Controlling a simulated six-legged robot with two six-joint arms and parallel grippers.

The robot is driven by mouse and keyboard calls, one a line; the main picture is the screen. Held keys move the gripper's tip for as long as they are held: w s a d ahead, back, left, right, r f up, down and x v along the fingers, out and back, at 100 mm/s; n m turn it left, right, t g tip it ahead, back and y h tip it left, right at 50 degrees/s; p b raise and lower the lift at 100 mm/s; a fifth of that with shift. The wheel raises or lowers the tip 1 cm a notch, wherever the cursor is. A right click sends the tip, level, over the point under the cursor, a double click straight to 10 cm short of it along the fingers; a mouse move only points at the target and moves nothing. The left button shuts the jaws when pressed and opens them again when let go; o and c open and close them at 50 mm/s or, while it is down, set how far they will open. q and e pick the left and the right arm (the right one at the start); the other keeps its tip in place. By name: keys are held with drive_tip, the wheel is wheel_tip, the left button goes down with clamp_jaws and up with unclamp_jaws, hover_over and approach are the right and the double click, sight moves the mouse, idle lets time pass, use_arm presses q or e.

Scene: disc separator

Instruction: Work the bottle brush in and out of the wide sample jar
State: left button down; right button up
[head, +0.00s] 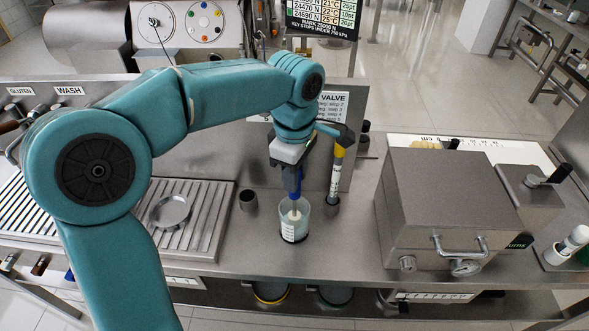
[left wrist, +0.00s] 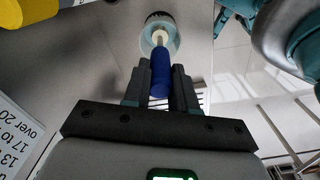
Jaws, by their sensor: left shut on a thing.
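The wide sample jar (head: 303,222), clear and pale with a white label, stands upright on the steel bench in the head view. My left gripper (head: 292,178) is above it, pointing down, shut on the blue handle of the bottle brush (head: 293,205). The pale brush head is down within the jar's mouth; how deep it reaches is hard to tell. In the left wrist view the blue handle of the brush (left wrist: 160,75) sits between the fingers of my left gripper (left wrist: 160,88), and the jar (left wrist: 147,38) shows beyond it. My right gripper is in neither view.
A yellow-topped tool (head: 341,152) stands upright close to the right of my left gripper. A small dark cup (head: 248,200) is left of the jar. A steel box (head: 450,200) stands at right, and a ribbed drainer with a round dish (head: 172,211) at left.

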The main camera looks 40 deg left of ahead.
use_arm(q)
wheel_tip(320, 180, up, 8)
drive_tip(key=p, duration=0.7)
drive_tip(key=shift+s, duration=0.1)
drive_tip(key=shift+f, duration=0.25)
wheel_tip(320, 180, down, 8)
drive_tip(key=b, duration=0.6)
drive_tip(key=shift+r, duration=0.6)
wheel_tip(320, 180, up, 7)
drive_tip(key=p, duration=0.7)
drive_tip(key=shift+r, duration=0.2)
drive_tip(key=shift+f, duration=0.25)
